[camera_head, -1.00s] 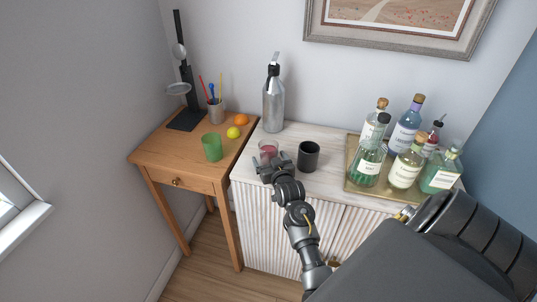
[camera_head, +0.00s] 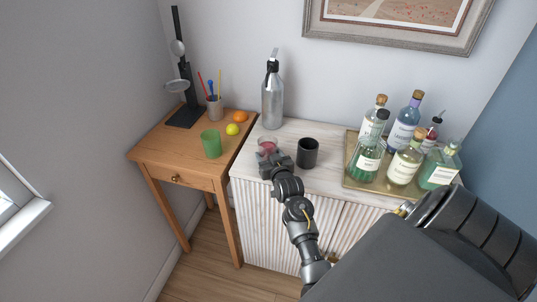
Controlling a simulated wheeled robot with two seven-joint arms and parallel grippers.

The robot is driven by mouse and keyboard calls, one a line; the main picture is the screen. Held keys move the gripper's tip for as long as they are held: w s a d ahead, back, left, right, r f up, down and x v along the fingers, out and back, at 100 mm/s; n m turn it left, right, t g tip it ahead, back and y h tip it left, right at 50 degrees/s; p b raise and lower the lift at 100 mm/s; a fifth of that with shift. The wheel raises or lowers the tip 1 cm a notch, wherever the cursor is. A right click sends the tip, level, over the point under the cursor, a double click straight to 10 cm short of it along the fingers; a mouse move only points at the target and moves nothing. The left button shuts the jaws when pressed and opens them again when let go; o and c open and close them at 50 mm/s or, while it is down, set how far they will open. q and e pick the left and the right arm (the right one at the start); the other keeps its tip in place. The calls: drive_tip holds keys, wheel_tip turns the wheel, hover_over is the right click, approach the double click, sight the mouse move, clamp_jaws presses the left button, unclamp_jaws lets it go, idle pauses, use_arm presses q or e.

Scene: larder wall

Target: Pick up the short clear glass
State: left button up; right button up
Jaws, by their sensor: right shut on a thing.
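The short clear glass (camera_head: 267,145) has something reddish in it and stands near the left end of the white cabinet top. My right gripper (camera_head: 267,156) is at the near side of the glass with its fingers closed around it. The fingers and wrist hide the lower part of the glass, so I cannot tell whether its base touches the top. My left gripper is not in view.
A black cup (camera_head: 307,153) stands close to the right of my gripper. A metal bottle (camera_head: 272,95) stands behind the glass. A brass tray (camera_head: 352,181) with several bottles is at the right. A green glass (camera_head: 211,144) stands on the wooden table (camera_head: 165,150) at the left.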

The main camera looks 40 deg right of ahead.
drive_tip(key=shift+r, duration=0.15)
drive_tip(key=shift+r+b, duration=0.6)
drive_tip(key=shift+r, duration=0.7)
drive_tip(key=s+d+r+b, duration=0.1)
drive_tip(key=s+r, duration=0.9)
drive_tip(key=s, duration=0.3)
drive_tip(key=shift+s, duration=0.4)
drive_tip(key=shift+d+r, duration=0.1)
drive_tip(key=w+a+n+t+y, duration=0.1)
drive_tip(key=a+n+y, duration=0.3)
drive_tip(key=a, duration=2)
drive_tip(key=shift+w+a+y, duration=0.35)
drive_tip(key=shift+w+y, duration=0.35)
drive_tip(key=shift+y, duration=0.2)
